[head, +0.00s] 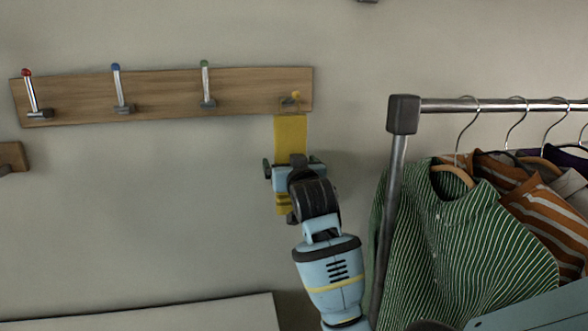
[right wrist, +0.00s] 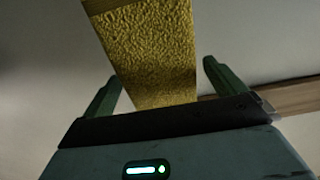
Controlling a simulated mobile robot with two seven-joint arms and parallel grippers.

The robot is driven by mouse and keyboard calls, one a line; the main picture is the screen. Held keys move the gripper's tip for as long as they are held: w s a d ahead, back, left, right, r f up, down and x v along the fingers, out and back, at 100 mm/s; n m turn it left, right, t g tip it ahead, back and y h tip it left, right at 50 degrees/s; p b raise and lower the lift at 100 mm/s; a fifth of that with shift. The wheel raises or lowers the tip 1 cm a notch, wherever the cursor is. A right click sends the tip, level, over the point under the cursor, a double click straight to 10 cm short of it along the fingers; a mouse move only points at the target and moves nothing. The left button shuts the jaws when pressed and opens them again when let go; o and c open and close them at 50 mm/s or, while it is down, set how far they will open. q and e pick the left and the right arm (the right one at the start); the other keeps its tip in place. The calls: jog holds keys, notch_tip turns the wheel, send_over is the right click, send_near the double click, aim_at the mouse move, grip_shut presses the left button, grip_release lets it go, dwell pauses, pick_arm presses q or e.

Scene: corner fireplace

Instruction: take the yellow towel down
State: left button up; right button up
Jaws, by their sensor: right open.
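The yellow towel (head: 290,135) hangs from the rightmost hook (head: 292,99) of a wooden wall rack (head: 165,93). Its lower part shows below my right gripper (head: 295,167), which is in front of the towel and hides its middle. In the right wrist view, the towel (right wrist: 150,50) passes between the two green fingers of my right gripper (right wrist: 160,80). The fingers are apart, one on each side of the towel, with gaps to it. My left gripper is not in view.
The other rack hooks have red (head: 27,72), blue (head: 115,67) and green (head: 205,63) tips and are empty. A clothes rail (head: 403,115) with a green striped shirt (head: 450,240) and other garments stands close on the right.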

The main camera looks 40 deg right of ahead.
jog(key=shift+w+d, duration=0.15)
jog(key=shift+w, duration=0.1)
jog(key=c, duration=1.1)
jog(key=shift+r, duration=1.4)
jog(key=shift+c, duration=0.2)
jog(key=shift+s+r, duration=0.1)
jog(key=shift+r, duration=0.2)
send_near(292, 152)
jog(key=shift+x, duration=0.9)
jog(key=shift+s+f, duration=0.1)
jog(key=shift+f, duration=0.1)
